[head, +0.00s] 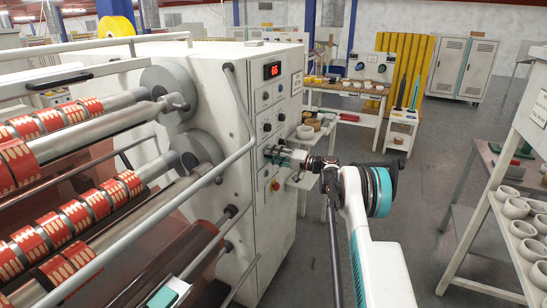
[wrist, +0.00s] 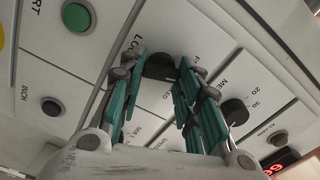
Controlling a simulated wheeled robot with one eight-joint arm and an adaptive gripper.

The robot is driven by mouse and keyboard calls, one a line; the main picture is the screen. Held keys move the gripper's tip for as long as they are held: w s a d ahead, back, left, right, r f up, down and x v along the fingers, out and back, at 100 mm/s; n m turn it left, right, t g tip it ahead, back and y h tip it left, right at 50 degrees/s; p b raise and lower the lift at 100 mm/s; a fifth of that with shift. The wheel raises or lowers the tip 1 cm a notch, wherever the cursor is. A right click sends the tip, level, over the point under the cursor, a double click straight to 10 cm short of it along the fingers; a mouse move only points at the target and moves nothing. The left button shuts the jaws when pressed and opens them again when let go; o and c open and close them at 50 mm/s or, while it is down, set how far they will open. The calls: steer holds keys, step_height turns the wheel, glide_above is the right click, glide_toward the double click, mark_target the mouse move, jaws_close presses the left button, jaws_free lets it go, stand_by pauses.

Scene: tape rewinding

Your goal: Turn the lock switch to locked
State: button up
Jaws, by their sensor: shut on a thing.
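The lock switch (wrist: 159,65) is a black knob on the white machine panel in the wrist view. Lettering beginning "LO" shows beside it, partly covered by my gripper. My gripper (wrist: 157,77) has teal fingers, one on each side of the knob, and is shut on it. In the head view my gripper (head: 284,156) reaches the front panel of the white machine (head: 269,196). The switch itself is hidden behind the fingers there. The knob's exact pointing direction cannot be told.
Around the switch are a green start button (wrist: 77,17), an inch button (wrist: 52,107), another black knob (wrist: 235,111) and a red display (wrist: 281,161). A grey rail (head: 233,150) runs left of the panel. Open floor (head: 415,190) lies to the right.

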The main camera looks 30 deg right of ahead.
steer(key=m+b, duration=0.1)
steer(key=m, duration=0.4)
steer(key=shift+f+m, duration=0.15)
steer(key=shift+m, duration=0.15)
steer(key=shift+m+b, duration=0.4)
steer(key=shift+m, duration=1.8)
steer(key=shift+c, duration=0.2)
steer(key=shift+o, duration=0.2)
steer(key=shift+c, duration=0.2)
steer(key=o, duration=1.1)
steer(key=shift+s+d, duration=0.1)
steer(key=v, duration=1.1)
steer(key=shift+s+d, duration=0.25)
steer(key=shift+s, duration=0.1)
